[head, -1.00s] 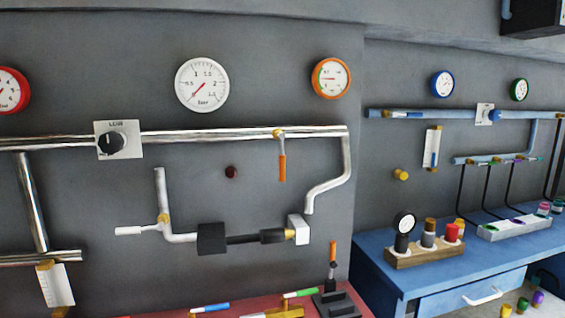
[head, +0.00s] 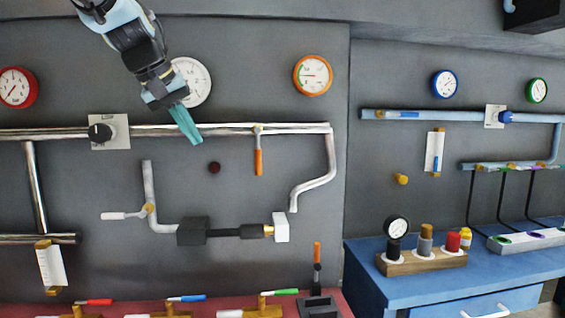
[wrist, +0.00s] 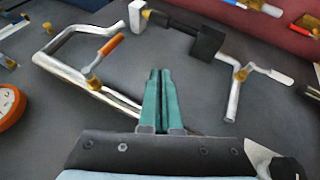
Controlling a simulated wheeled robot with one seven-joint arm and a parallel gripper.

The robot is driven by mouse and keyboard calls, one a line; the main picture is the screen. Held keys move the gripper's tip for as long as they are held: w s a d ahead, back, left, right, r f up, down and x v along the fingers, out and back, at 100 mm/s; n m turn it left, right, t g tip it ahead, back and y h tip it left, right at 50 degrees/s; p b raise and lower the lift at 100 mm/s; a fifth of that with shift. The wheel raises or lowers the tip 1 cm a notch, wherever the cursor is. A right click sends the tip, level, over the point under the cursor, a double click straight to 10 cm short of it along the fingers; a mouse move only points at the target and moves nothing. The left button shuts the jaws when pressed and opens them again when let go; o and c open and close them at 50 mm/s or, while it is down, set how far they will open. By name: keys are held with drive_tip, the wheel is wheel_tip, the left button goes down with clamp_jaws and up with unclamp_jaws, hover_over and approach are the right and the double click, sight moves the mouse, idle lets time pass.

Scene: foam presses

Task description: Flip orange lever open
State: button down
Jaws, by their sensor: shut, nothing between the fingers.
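The orange lever (head: 258,162) hangs straight down from a brass valve (head: 258,131) on the upper silver pipe. In the wrist view the orange lever (wrist: 112,46) lies to the left of my fingers, joined to its brass valve (wrist: 92,80). My gripper (head: 198,140) has teal fingers, which are together and empty. It is in front of the upper pipe, left of the orange lever and apart from it. In the wrist view my gripper (wrist: 160,72) points up the picture, with the two fingers side by side. A second, upright orange handle (head: 317,252) stands on a black base below.
Gauges line the wall; the orange-rimmed gauge (head: 313,75) is above the lever. A black knob (head: 100,132) is on the pipe at left. A lower pipe has a white lever (head: 122,215). The red bench (head: 230,302) holds coloured levers.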

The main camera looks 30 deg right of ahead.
sight(258, 154)
drive_tip(key=shift+h, duration=0.3)
drive_tip(key=d, duration=0.1)
drive_tip(key=s+d+r, duration=0.1)
drive_tip(key=d+r, duration=0.1)
drive_tip(key=shift+s, duration=0.3)
drive_tip(key=shift+d+f, duration=0.1)
drive_tip(key=shift+d, duration=0.05)
drive_tip(key=w+d+f+p, duration=0.1)
drive_tip(key=d+f+p, duration=0.4)
drive_tip(key=d+f, duration=0.2)
drive_tip(key=shift+w+d+f, duration=0.25)
drive_tip(key=shift+d+f, duration=0.15)
drive_tip(key=shift+d, duration=0.65)
drive_tip(key=shift+d+f, duration=0.1)
drive_tip(key=shift+f+b, duration=0.1)
drive_tip(key=shift+b, duration=0.65)
